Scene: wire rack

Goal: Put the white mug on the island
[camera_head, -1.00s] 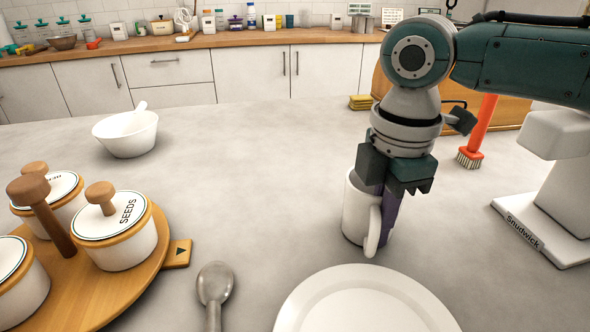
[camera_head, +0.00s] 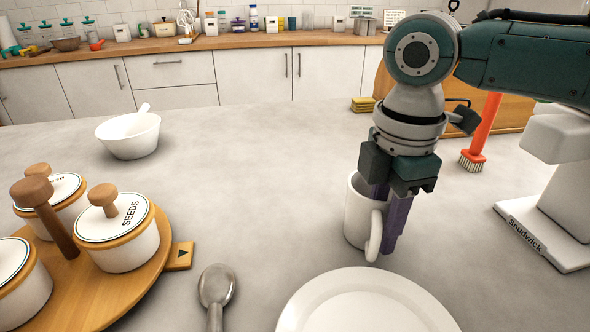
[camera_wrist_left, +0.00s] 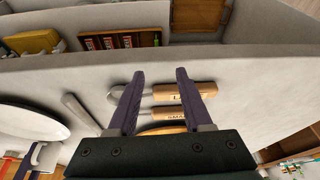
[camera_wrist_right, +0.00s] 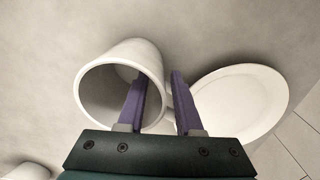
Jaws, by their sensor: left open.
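The white mug (camera_head: 359,215) stands upright on the grey island top (camera_head: 250,190), behind the white plate, its handle facing the front right. My right gripper (camera_head: 388,215) is over the mug's right side, pointing down with its purple fingers apart. In the right wrist view, one finger reaches over the mug's (camera_wrist_right: 95,75) open mouth and the other is outside, between mug and plate. Whether either finger touches the mug cannot be told. My left gripper (camera_wrist_left: 155,85) is open and empty in the left wrist view; it is outside the head view.
The white plate (camera_head: 365,312) and a spoon (camera_head: 215,287) lie in front. A wooden turntable (camera_head: 130,285) with lidded jars is at left, a white bowl (camera_head: 128,136) farther back. A white scale-like appliance (camera_head: 545,235) and red brush (camera_head: 483,135) are at right. The island's middle is clear.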

